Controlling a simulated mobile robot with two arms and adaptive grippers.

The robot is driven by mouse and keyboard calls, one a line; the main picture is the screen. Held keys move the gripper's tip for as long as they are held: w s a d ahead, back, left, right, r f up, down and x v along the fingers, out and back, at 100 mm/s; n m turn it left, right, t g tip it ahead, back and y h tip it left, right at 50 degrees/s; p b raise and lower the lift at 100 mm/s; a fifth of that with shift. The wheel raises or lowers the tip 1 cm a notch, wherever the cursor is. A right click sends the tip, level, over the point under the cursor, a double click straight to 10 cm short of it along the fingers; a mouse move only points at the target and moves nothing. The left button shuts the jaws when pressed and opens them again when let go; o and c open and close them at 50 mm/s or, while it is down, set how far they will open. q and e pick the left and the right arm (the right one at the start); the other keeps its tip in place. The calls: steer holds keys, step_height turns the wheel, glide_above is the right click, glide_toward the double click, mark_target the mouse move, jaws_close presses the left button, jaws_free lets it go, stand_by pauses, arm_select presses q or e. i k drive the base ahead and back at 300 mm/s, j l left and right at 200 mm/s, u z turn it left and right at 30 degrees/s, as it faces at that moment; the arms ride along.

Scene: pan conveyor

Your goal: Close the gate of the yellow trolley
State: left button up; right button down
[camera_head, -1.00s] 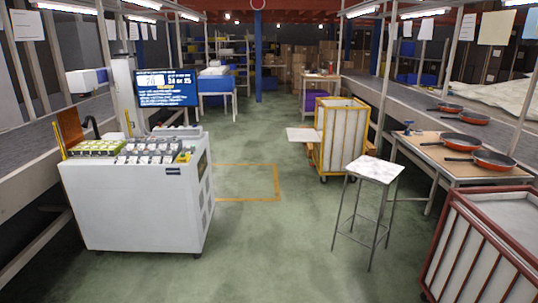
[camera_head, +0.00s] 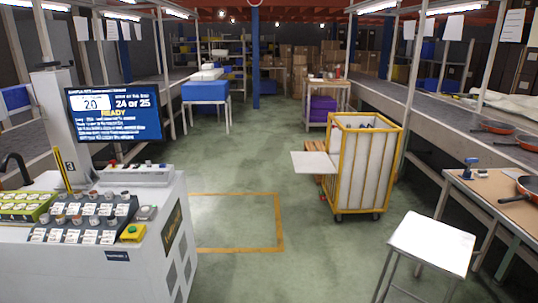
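The yellow trolley (camera_head: 343,196) stands on the green floor right of centre, some way ahead of me. It has a yellow frame with pale panels and small wheels. Its gate, a pale flat panel (camera_head: 315,165), juts out level from the trolley's left side, so it stands open. Some dark items show inside near the top; I cannot tell what they are. Neither of my grippers shows in the head view.
A white machine (camera_head: 165,258) with a screen (camera_head: 115,115) stands at the left. A white-topped stool (camera_head: 432,243) is at the front right, beside a workbench (camera_head: 500,196) with a pan. Open floor with a yellow outline (camera_head: 281,225) lies between machine and trolley.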

mark_target(315, 163)
steer(key=i, duration=2.3)
